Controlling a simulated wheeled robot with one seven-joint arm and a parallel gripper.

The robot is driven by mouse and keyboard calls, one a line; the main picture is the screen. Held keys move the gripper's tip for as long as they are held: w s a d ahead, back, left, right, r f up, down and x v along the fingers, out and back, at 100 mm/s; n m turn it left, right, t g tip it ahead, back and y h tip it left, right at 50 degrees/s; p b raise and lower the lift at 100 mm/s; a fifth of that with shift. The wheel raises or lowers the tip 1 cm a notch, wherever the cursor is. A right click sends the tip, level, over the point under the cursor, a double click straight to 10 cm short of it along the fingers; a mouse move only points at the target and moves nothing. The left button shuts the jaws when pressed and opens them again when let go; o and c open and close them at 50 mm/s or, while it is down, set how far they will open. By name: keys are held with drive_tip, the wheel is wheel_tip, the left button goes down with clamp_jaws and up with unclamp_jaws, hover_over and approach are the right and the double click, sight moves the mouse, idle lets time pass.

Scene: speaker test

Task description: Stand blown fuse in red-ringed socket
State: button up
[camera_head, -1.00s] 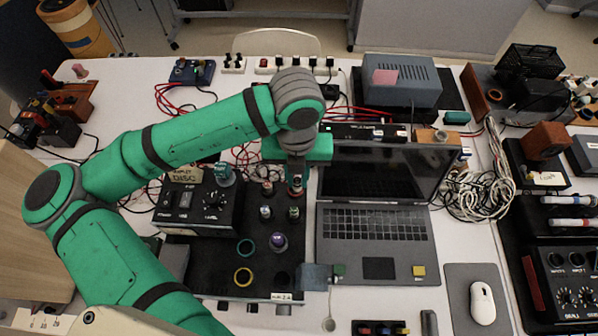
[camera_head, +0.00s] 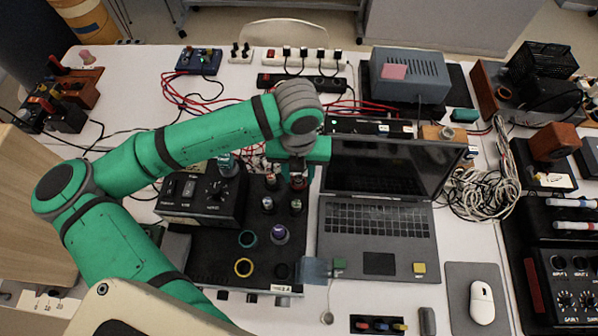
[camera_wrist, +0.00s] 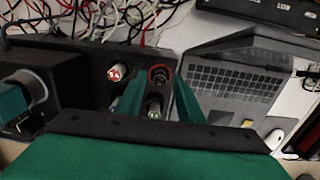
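My gripper (camera_wrist: 158,88) reaches down at the back right of the black board, its green fingers apart on either side of the red-ringed socket (camera_wrist: 158,72). In the head view the red ring (camera_head: 299,184) shows just below my gripper (camera_head: 297,174). Something dark is inside the ring; I cannot tell whether it is a fuse. A fuse with a green-marked top (camera_wrist: 154,109) stands nearer the wrist camera, and a fuse with a red-marked top (camera_wrist: 115,73) stands to the left. I cannot pick out which fuse is the blown one.
A purple-topped fuse (camera_head: 280,234), a teal-ringed socket (camera_head: 247,238) and a yellow-ringed socket (camera_head: 244,267) are nearer on the board. A black box with knobs (camera_head: 200,200) stands left. An open laptop (camera_head: 375,235) lies close on the right. Loose cables run behind.

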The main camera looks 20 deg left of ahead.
sight(299, 177)
wheel_tip(299, 177, up, 12)
idle(0.6)
drive_tip(key=shift+w, duration=0.15)
idle(0.4)
